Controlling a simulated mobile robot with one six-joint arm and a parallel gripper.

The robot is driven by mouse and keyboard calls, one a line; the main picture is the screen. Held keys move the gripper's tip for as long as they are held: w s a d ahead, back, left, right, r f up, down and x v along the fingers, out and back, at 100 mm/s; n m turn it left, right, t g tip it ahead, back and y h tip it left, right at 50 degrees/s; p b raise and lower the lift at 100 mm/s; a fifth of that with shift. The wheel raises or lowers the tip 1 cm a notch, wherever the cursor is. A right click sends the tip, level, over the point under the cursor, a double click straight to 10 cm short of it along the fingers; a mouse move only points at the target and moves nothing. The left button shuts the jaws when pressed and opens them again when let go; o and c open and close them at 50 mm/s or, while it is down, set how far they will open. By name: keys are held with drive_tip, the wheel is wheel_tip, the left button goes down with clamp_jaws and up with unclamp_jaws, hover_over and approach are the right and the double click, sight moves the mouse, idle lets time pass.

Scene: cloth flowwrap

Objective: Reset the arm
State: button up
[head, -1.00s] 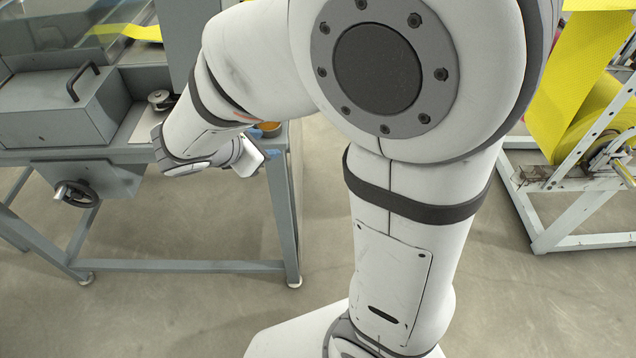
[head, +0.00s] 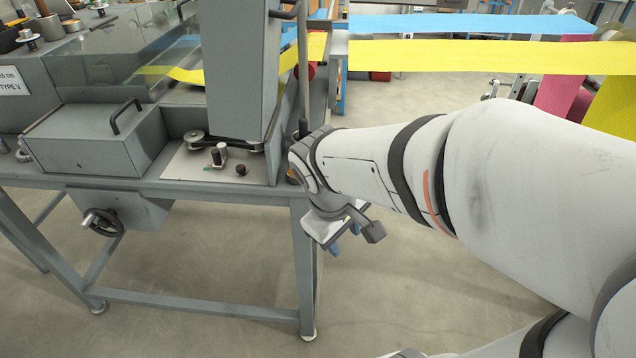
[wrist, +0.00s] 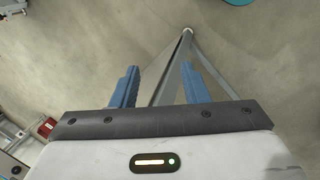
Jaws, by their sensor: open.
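My gripper (wrist: 160,88) shows in the wrist view with two blue fingers spread apart and nothing between them. In the head view my gripper (head: 345,247) hangs at the end of my arm, just right of the grey machine bench's (head: 200,190) front right corner. The fingers there are small and partly hidden behind the wrist. Past the fingers in the wrist view are a grey metal leg (wrist: 178,70) and bare concrete floor.
The grey bench carries a handled box (head: 85,140), a metal plate with small rollers (head: 215,165) and an upright column (head: 235,70). Yellow (head: 450,58) and blue (head: 460,24) webs run across the back. The floor (head: 200,265) beneath the bench is mostly clear.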

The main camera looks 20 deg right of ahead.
drive_tip(key=shift+s, duration=0.1)
wheel_tip(320, 180, up, 13)
drive_tip(key=s+m+t+y+p, duration=0.1)
drive_tip(key=m+p, duration=0.4)
drive_tip(key=p, duration=0.5)
drive_tip(key=shift+s+a+f+m+y, duration=0.2)
drive_tip(key=shift+s+a+m+y, duration=0.1)
drive_tip(key=shift+s+y, duration=0.45)
drive_tip(key=shift+c, duration=0.5)
